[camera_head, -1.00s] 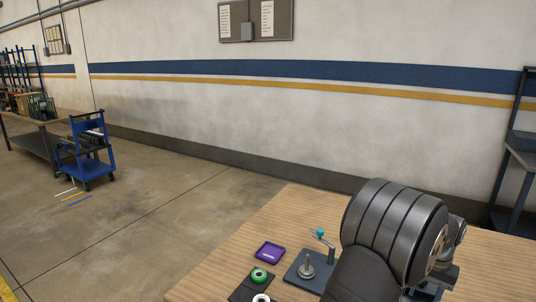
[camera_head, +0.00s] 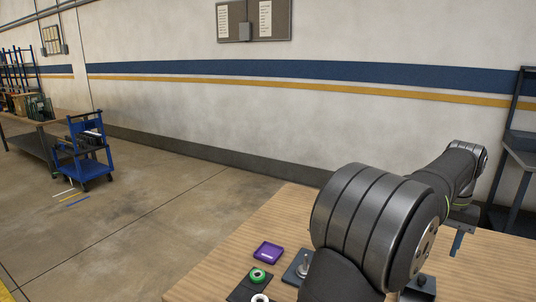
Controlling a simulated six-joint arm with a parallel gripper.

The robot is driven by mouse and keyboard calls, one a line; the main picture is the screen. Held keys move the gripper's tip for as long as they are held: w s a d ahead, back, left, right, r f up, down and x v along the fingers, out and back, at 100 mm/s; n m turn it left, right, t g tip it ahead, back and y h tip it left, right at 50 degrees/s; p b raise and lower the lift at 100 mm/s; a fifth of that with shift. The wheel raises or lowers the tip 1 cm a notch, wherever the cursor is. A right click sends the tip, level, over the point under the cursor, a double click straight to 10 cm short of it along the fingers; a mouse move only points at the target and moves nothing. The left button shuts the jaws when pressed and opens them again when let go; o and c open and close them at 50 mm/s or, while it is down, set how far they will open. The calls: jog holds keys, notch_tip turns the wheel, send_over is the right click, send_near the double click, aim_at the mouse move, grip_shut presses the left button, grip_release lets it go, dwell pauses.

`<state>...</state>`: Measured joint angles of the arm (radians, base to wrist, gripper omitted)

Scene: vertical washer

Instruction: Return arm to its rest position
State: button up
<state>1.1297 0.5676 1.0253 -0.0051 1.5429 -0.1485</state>
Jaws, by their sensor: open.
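My arm's large dark joint fills the lower right of the head view, with a forearm reaching up and to the right from it. My gripper (camera_head: 457,241) hangs below the wrist at the right, over the wooden table (camera_head: 225,275). It is open, only partly visible, and I see nothing held in it. A green ring (camera_head: 258,275) and a white ring (camera_head: 260,298) lie on a dark mat (camera_head: 240,292) at the front left of the table. A grey fixture plate (camera_head: 291,275) with a metal peg (camera_head: 303,268) is partly hidden behind my arm.
A purple tray (camera_head: 268,251) lies on the table behind the rings. Another metal peg on a dark base (camera_head: 421,284) shows right of my arm joint. A blue cart (camera_head: 88,150) stands on the floor far left. A dark shelf frame (camera_head: 515,165) stands at the right.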

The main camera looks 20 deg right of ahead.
jog(key=shift+w+a+f+n+g+h, duration=0.25)
jog(key=shift+w+a+f+h, duration=0.2)
jog(key=shift+a+h, duration=0.25)
jog(key=shift+w+a+f+n+g+h, duration=0.15)
jog(key=shift+w+a+f+n+h, duration=0.3)
jog(key=shift+a, duration=0.4)
jog(key=shift+w+a+f+n+g+h, duration=0.2)
jog(key=shift+w+a+f+h, duration=0.2)
jog(key=shift+a+h, duration=0.3)
jog(key=shift+s, duration=0.1)
jog(key=s+d+r+m+t+y, duration=0.1)
jog(key=s+d+r+m+y, duration=0.15)
jog(key=d+y, duration=0.2)
notch_tip(320, 180, down, 9)
jog(key=shift+f+n+h, duration=0.2)
jog(key=shift+n+h, duration=0.15)
jog(key=shift+h, duration=0.05)
